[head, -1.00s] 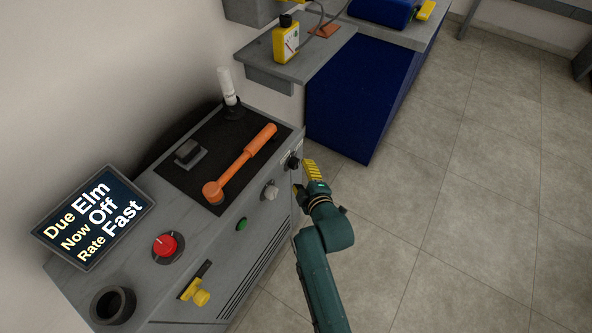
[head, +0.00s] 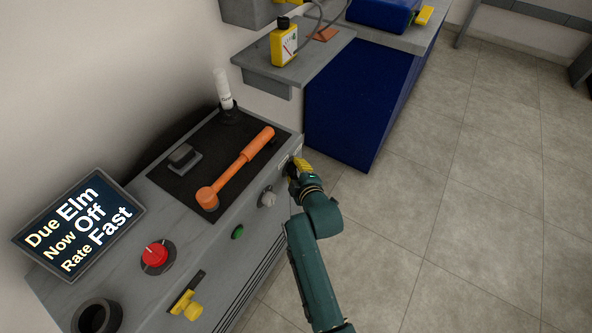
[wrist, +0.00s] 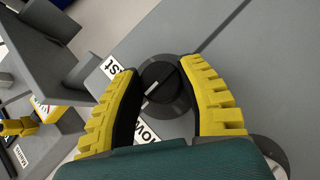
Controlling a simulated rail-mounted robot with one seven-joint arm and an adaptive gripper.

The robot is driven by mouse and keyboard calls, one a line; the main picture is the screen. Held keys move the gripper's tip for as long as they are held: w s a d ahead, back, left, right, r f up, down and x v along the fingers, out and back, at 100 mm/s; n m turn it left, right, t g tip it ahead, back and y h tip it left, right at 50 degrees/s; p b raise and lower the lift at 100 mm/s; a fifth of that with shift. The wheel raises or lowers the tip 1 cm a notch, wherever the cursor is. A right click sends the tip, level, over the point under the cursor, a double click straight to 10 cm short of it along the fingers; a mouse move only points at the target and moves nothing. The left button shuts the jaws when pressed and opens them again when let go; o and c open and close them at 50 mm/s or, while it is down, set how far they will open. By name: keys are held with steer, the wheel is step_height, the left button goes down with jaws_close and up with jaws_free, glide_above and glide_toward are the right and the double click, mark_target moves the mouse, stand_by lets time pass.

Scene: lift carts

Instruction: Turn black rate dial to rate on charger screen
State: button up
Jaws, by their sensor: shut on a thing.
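The charger screen (head: 80,226) in the head view reads "Due Elm, Now Off, Rate Fast". The black rate dial (wrist: 163,86) is in the middle of the wrist view, a round knob with a white pointer line. The pointer slants toward the lower left, between these labels. My gripper (wrist: 166,88) has its yellow fingers on both sides of the dial and is shut on it. In the head view my gripper (head: 297,167) hides the dial at the cabinet's far front corner.
A grey-white knob (head: 267,198), a green button (head: 237,232), a red knob (head: 156,255) and a yellow handle (head: 187,305) are along the cabinet. An orange lever (head: 235,168) lies on top. Open floor is to the right.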

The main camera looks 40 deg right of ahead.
steer(key=shift+r+p, duration=0.1)
steer(key=shift+p, duration=0.35)
steer(key=shift+r+m+g+y+p, duration=0.15)
steer(key=shift+m+g+y+p, duration=0.45)
steer(key=shift+p, duration=0.55)
steer(key=shift+d+m+y+p, duration=0.1)
steer(key=shift+m+y+p, duration=0.4)
steer(key=shift+y+p, duration=0.35)
steer(key=y, duration=0.1)
steer(key=m+g+y+b, duration=0.1)
steer(key=shift+f+m+y, duration=0.3)
steer(key=shift+f+y, duration=0.05)
steer(key=shift+f, duration=0.05)
steer(key=m+g+y+b, duration=0.1)
steer(key=y+b, duration=0.1)
steer(key=b, duration=0.1)
steer(key=shift+m+y+b, duration=0.3)
steer(key=shift+y+b, duration=0.1)
steer(key=o, duration=1.2)
steer(key=shift+r, duration=0.1)
steer(key=shift+r, duration=0.1)
